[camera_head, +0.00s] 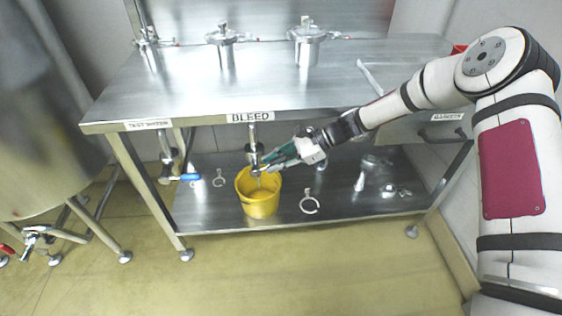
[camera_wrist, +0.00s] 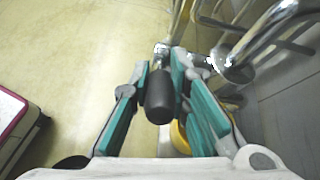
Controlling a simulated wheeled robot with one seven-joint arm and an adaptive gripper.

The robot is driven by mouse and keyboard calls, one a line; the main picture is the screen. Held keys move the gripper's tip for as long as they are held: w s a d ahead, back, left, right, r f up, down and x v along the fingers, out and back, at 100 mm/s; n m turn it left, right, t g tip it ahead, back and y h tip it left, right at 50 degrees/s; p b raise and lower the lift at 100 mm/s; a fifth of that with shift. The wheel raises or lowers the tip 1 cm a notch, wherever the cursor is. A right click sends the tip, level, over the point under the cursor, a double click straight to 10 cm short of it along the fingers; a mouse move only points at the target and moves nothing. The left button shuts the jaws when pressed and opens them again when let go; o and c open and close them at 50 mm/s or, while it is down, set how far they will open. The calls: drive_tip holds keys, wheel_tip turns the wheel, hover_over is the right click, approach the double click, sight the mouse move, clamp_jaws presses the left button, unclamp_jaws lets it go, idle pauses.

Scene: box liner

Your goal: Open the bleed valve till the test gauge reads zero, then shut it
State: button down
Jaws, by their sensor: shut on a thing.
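The bleed valve (camera_head: 254,150) hangs under the table's front edge, below the BLEED label (camera_head: 250,117). My gripper (camera_head: 265,165) is at the valve, just above the yellow bucket (camera_head: 258,200). In the wrist view, my gripper (camera_wrist: 160,80) has its green-padded fingers on both sides of a dark rounded handle (camera_wrist: 160,98) and is shut on it. A thin stream seems to fall from the valve into the bucket. The bucket shows only partly in the wrist view (camera_wrist: 180,137). I cannot make out a gauge dial or its reading.
The steel table (camera_head: 200,90) carries several lidded metal vessels (camera_head: 307,45). A blue-handled valve (camera_head: 185,177) hangs left of the bucket. Rings and clamps lie on the lower shelf (camera_head: 340,205). A large tank (camera_head: 40,120) stands at left. The floor in front is clear.

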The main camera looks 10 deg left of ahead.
drive_tip(key=shift+r, duration=0.1)
idle(0.4)
drive_tip(key=c, duration=1.5)
unclamp_jaws()
drive_tip(key=w+d+r, duration=0.1)
drive_tip(key=d, duration=0.4)
drive_tip(key=w+d, duration=0.2)
drive_tip(key=d, duration=0.3)
drive_tip(key=w+d+r, duration=0.1)
drive_tip(key=d, duration=0.4)
drive_tip(key=shift+w+d+r, duration=0.25)
drive_tip(key=shift+d+r, duration=0.05)
drive_tip(key=shift+c, duration=0.2)
